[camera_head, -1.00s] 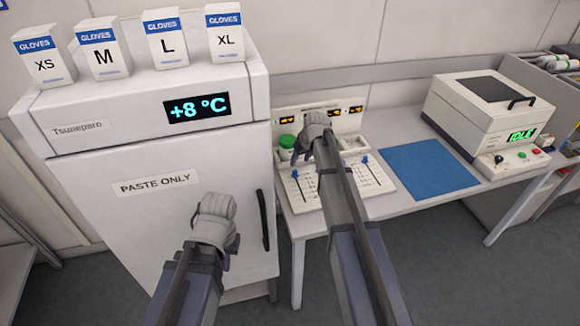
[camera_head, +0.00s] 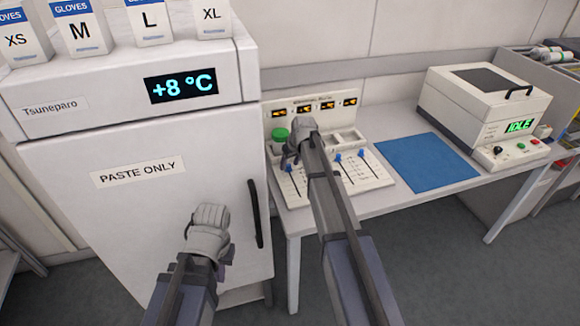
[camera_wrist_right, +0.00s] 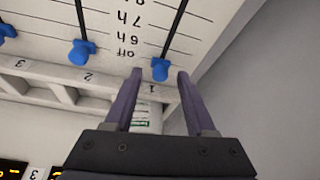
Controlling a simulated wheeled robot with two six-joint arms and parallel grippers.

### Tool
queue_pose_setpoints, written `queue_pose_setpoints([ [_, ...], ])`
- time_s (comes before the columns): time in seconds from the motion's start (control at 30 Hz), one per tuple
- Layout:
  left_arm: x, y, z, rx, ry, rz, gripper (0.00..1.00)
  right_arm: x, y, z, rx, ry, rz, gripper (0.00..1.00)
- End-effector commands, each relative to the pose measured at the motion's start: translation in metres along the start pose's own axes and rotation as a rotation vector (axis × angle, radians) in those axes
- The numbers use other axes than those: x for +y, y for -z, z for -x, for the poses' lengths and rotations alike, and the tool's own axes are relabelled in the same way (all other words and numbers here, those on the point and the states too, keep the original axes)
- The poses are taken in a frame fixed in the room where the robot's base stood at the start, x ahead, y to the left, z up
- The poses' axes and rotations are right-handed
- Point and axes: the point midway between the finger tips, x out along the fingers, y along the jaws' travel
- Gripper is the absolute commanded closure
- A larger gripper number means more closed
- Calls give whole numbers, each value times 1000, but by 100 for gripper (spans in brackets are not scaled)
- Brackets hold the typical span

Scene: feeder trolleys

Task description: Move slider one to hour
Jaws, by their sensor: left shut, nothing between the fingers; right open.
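The slider panel (camera_head: 325,188) lies on the table with blue knobs on dark slots. In the right wrist view, upside down, slider one's blue knob (camera_wrist_right: 160,69) is at the end of its slot by the "off" mark (camera_wrist_right: 125,53), above the number 1. My right gripper (camera_wrist_right: 159,74) is open, with a fingertip on either side of this knob; contact cannot be told. In the head view, my right gripper (camera_head: 292,157) is over the panel's left part and hides some of it. My left gripper (camera_head: 209,218) is shut and empty before the fridge, away from the panel.
Slider two's knob (camera_wrist_right: 81,52) stands beside slider one. A green-lidded jar (camera_head: 281,135) and orange displays (camera_head: 326,105) are behind the sliders. A blue mat (camera_head: 427,165) and a machine reading IDLE (camera_head: 485,105) are right. The fridge (camera_head: 130,220) borders the table's left.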

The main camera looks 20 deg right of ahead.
Motion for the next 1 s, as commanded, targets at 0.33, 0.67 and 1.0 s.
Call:
queue_pose_setpoints([
  [0.33, 0, 0, 1, 0, 0, 0, 100, 0, 0, 1, 0, 0, 0, 69],
  [0.67, 0, 0, 1, 0, 0, 0, 100, 0, 0, 1, 0, 0, 0, 100],
  [1.0, 0, 0, 1, 0, 0, 0, 100, 0, 0, 1, 0, 0, 0, 100],
])
